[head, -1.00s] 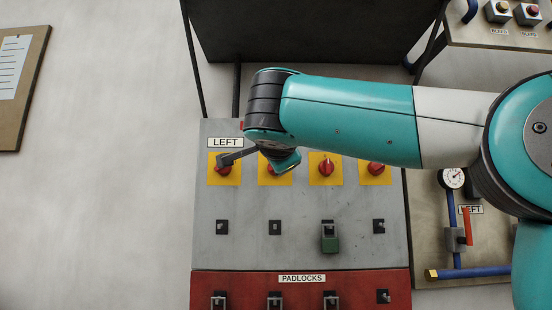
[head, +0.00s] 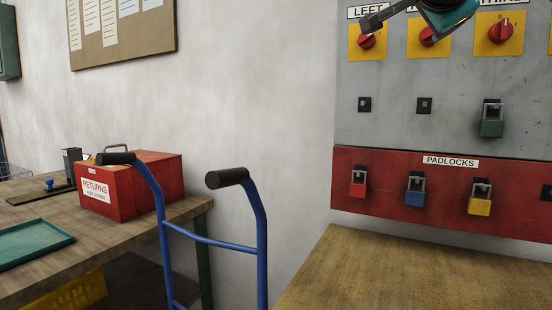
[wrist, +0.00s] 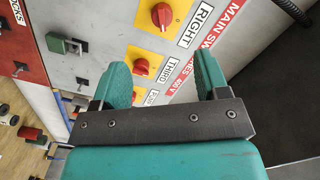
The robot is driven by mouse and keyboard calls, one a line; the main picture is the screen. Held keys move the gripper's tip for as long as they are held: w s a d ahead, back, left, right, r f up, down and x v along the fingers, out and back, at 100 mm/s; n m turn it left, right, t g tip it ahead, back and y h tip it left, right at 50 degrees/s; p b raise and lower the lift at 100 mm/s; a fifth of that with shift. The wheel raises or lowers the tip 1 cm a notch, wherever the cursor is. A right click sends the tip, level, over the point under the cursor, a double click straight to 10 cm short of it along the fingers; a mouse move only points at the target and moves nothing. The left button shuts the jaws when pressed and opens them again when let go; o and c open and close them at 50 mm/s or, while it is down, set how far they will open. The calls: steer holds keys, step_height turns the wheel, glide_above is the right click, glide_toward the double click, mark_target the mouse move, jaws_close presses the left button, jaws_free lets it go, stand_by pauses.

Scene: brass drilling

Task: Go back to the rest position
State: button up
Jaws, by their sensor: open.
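My gripper (wrist: 165,82) is open in the wrist view, and nothing shows between its two teal fingers. Beyond it is the grey switch panel (wrist: 100,40) with red rotary switches on yellow plates, seen tilted. In the head view only the end of my arm shows at the top right, in front of the panel's upper part (head: 390,80); the rest is out of frame. A green padlock (head: 492,128) hangs on the panel below a red switch (head: 500,31).
The red PADLOCKS strip (head: 400,162) holds red, blue and yellow padlocks. A wooden bench top (head: 400,275) lies below it. A blue hand truck (head: 212,240) stands left of it. A table (head: 110,245) at left carries a red RETURNS box (head: 150,180) and a green tray (head: 30,243).

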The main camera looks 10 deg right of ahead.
steer(key=a+f+n+g+y+p, duration=0.25)
steer(key=a+f+n+y, duration=0.25)
steer(key=f+n, duration=0.3)
steer(key=a+f+n+g+y+p, duration=0.25)
steer(key=a+f+n+y, duration=0.35)
steer(key=f, duration=0.4)
steer(key=s+a+f+n+g+p, duration=0.1)
steer(key=s+f+n+g, duration=0.2)
steer(key=s, duration=0.4)
steer(key=s+a+f+n+g+y+p, duration=0.1)
steer(key=s+a+f+n+g+p, duration=0.1)
steer(key=s+f, duration=0.4)
steer(key=s+a+f+n+g+y+p, duration=0.1)
steer(key=s+f+n+g, duration=0.3)
steer(key=s, duration=0.5)
steer(key=shift+s+a+f+n+g, duration=0.2)
steer(key=shift+s+a+n+g, duration=0.25)
steer(key=shift+a+n, duration=0.35)
